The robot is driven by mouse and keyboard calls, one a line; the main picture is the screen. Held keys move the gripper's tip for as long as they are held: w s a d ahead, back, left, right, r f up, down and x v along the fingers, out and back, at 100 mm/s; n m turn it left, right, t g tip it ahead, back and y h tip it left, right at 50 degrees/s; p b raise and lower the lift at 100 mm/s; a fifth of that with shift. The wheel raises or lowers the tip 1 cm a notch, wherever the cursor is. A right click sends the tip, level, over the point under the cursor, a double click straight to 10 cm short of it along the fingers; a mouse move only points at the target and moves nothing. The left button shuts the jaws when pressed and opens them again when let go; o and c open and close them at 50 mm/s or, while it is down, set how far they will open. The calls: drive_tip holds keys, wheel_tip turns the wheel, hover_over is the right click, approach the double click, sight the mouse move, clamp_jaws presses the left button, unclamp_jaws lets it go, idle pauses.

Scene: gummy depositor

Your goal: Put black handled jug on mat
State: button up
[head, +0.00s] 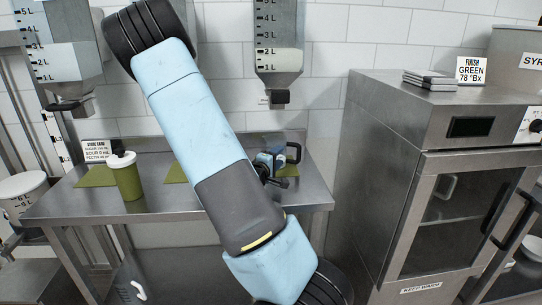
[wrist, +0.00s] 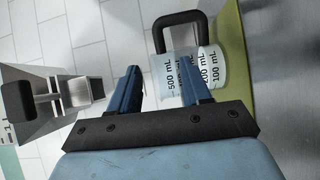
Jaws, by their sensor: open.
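The clear jug with a black handle (head: 294,153) is on the steel table, partly hidden by my arm in the head view. In the wrist view the jug (wrist: 170,72) shows mL markings, with its handle at the top of the picture. A green mat (wrist: 238,75) lies at its base; the jug appears to stand upright on it. My gripper (wrist: 160,85) is open. One blue finger overlaps the jug in the picture and the other is left of it. I cannot tell whether either finger touches it.
More green mats lie left on the table (head: 225,208); one has a green cup with a white lid (head: 126,176) beside it. Dispensers (head: 279,45) hang above. A steel warming cabinet (head: 425,190) stands close on the right.

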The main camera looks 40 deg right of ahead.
drive_tip(key=w+a+y, duration=0.1)
drive_tip(key=w+a+m+y, duration=0.1)
drive_tip(key=a+y, duration=0.1)
drive_tip(key=a+m+y, duration=0.1)
drive_tip(key=shift+w+a+f+t+y, duration=0.3)
drive_tip(key=shift+w+f+t+y, duration=0.1)
drive_tip(key=s+a+r+m+y, duration=0.1)
drive_tip(key=s+a+r+y, duration=0.2)
drive_tip(key=a+r+y, duration=0.55)
drive_tip(key=s+a+r+m+y, duration=0.1)
drive_tip(key=s+a+r+y, duration=0.2)
drive_tip(key=a, duration=1)
drive_tip(key=s+a+r+g, duration=0.1)
drive_tip(key=s+r, duration=0.3)
drive_tip(key=s, duration=0.5)
drive_tip(key=s+a+r+g, duration=0.1)
drive_tip(key=s+a+r, duration=0.2)
drive_tip(key=s, duration=0.6)
drive_tip(key=shift+s+a+r, duration=0.15)
drive_tip(key=shift+a+r, duration=0.25)
drive_tip(key=shift+r, duration=0.15)
